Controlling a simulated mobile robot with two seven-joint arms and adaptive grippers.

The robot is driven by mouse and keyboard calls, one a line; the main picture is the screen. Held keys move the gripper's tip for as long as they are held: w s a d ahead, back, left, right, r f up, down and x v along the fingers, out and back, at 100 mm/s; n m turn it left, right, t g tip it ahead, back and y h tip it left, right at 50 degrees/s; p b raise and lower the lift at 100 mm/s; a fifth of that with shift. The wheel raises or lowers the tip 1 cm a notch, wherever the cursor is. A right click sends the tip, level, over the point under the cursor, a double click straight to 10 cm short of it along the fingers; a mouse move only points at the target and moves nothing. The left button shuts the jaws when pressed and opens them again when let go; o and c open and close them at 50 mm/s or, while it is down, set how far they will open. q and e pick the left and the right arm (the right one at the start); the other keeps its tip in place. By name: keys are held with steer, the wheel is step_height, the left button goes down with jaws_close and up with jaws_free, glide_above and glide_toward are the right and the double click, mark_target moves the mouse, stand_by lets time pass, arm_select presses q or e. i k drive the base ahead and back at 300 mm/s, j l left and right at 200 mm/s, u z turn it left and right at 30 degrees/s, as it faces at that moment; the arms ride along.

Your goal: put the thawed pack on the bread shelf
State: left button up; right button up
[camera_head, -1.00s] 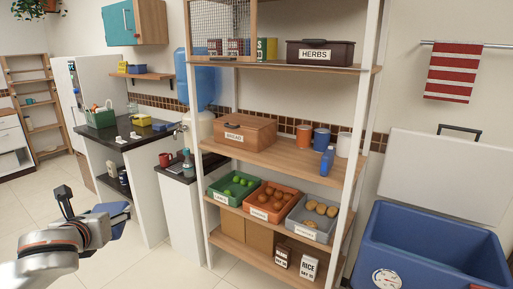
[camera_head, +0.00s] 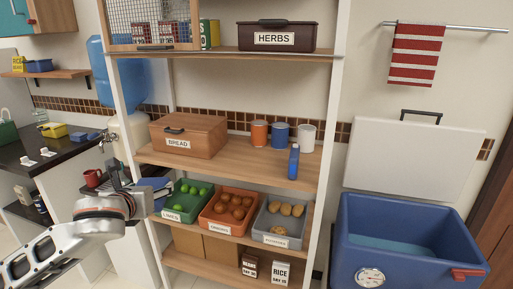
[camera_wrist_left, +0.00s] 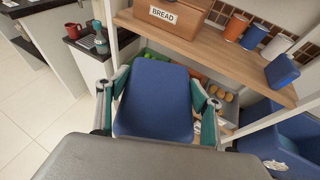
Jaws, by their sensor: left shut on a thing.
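My left gripper (camera_head: 143,195) is shut on a blue pack (camera_head: 155,184). In the left wrist view, the gripper's fingers (camera_wrist_left: 157,95) press on both sides of the blue pack (camera_wrist_left: 153,103). The pack is in front of the rack's left post, lower than the bread shelf (camera_head: 245,165). That shelf holds a wooden bread box (camera_head: 188,136) on the left. A second blue pack (camera_head: 293,162) stands upright near its front right edge; it also shows in the left wrist view (camera_wrist_left: 282,70). I cannot tell either pack's thaw state. My right gripper is not in view.
Orange, blue and white cups (camera_head: 281,133) stand behind the second pack. The shelf is clear between the bread box and that pack. Produce crates (camera_head: 229,208) are below. An open blue cooler (camera_head: 405,238) stands at the right. The rack's posts (camera_head: 322,190) flank the shelf.

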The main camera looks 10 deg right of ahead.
mark_target(252, 161)
steer(key=i+j+z, duration=0.4)
steer(key=j+z, duration=0.2)
steer(key=i+j+z, duration=0.15)
steer(key=j+z, duration=0.15)
steer(key=i+j+z, duration=0.15)
steer(key=j+z, duration=0.2)
